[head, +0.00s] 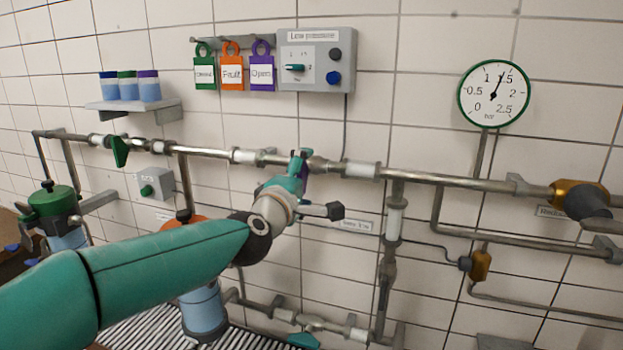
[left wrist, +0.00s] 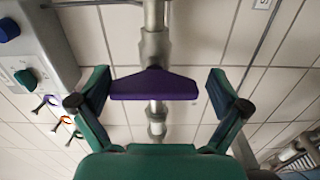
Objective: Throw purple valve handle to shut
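The purple valve handle (left wrist: 155,88) shows in the left wrist view as a flat purple bar on a grey valve body. There it lies across the pipe, roughly square to it. My left gripper (left wrist: 160,103) is open, with one finger at each end of the handle. Gaps show between both fingers and the handle, so it is not gripped. In the head view my left gripper (head: 301,160) is at the upper pipe and hides most of the handle. My right gripper is in neither view.
The upper pipe (head: 450,180) runs along the tiled wall. Above it are a grey control box (head: 316,60), hanging tags (head: 232,72) and a round gauge (head: 494,93). A green valve handle (head: 119,151) is at left. A lower pipe branch (head: 388,270) drops at right of my arm.

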